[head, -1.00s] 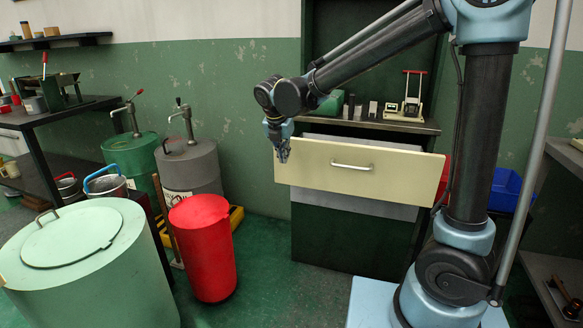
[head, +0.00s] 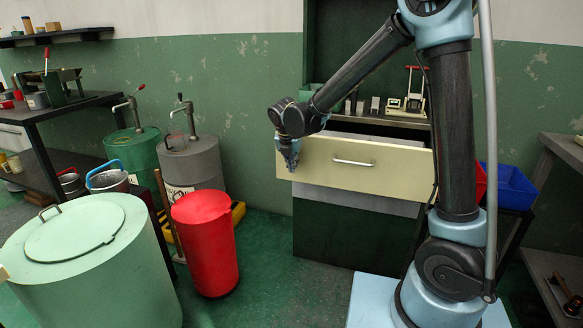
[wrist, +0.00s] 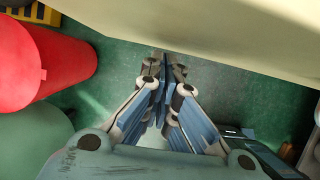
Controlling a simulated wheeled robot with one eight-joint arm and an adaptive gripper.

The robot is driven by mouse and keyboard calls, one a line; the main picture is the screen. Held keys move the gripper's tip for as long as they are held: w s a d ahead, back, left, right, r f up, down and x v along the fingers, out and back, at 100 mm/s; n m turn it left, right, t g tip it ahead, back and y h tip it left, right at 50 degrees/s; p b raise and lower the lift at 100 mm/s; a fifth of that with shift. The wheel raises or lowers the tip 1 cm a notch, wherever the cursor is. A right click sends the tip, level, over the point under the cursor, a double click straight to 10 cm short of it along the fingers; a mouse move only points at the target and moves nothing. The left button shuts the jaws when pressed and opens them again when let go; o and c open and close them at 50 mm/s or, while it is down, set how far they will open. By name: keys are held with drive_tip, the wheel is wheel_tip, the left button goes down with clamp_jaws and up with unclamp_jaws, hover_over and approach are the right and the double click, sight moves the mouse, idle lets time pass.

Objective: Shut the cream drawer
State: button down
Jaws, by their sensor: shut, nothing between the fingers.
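The cream drawer (head: 390,172) stands pulled out from the dark green cabinet (head: 335,228), with a silver bar handle (head: 353,162) on its front. Its cream surface (wrist: 230,25) also fills the top of the wrist view. My gripper (head: 291,165) is shut and empty, pointing down at the left end of the drawer front. In the wrist view its closed fingertips (wrist: 163,62) lie just below the edge of the cream surface. I cannot tell whether they touch it.
A red bin (head: 207,240) and a large pale green drum (head: 90,265) stand on the left. A grey drum (head: 190,163) is behind them. A blue bin (head: 508,187) is at the right. Green floor is free before the cabinet.

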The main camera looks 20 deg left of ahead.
drive_tip(key=shift+w, duration=0.25)
drive_tip(key=w, duration=1.6)
drive_tip(key=shift+w+d, duration=0.25)
drive_tip(key=shift+w, duration=0.15)
